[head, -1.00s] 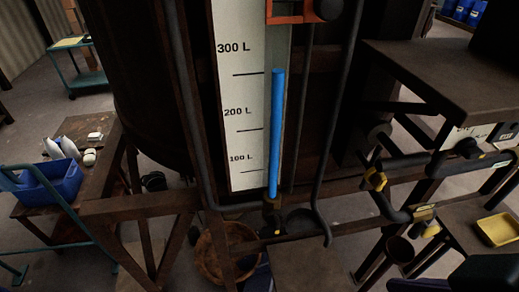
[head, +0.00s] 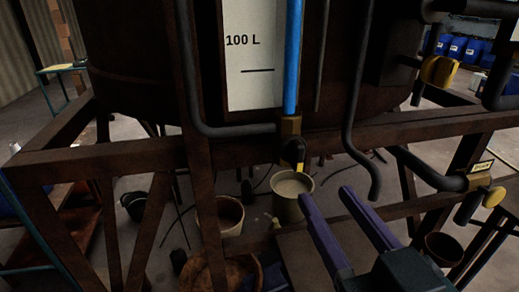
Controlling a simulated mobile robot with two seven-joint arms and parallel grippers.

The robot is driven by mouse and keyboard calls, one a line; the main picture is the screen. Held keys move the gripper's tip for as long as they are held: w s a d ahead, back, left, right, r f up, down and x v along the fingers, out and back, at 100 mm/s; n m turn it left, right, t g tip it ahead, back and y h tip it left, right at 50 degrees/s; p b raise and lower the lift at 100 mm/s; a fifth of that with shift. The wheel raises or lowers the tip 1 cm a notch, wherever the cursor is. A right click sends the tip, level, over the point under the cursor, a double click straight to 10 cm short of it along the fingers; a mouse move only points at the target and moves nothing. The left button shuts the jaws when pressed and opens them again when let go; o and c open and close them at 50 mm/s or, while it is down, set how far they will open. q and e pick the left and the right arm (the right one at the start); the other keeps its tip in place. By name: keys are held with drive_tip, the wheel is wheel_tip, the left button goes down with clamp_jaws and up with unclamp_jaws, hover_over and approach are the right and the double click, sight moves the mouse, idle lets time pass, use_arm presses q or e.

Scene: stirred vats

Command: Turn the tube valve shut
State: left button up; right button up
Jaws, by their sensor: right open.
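The blue sight tube (head: 293,60) runs down the white scale board of the vat. At its foot sits the tube valve, a brass-coloured block (head: 289,126) with a dark handle (head: 296,151) that hangs down and has a yellow mark near its lower end. My right gripper (head: 326,194) comes in from the bottom right. Its two purple fingers are apart and empty, and in the picture they lie below and right of the handle, not touching it. My left gripper is not in view.
A dark frame beam (head: 100,158) crosses in front of the vat. Below the valve stand a pale bucket (head: 292,196) and another bucket (head: 229,214). A bent dark pipe (head: 361,150) hangs right of the valve. A yellow-handled valve (head: 438,71) is at upper right.

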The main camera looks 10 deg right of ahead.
sight(301, 158)
drive_tip(key=w, duration=0.9)
drive_tip(key=shift+w+a+r, duration=0.1)
drive_tip(key=shift+w+a, duration=0.05)
drive_tip(key=shift+a, duration=0.05)
clamp_jaws()
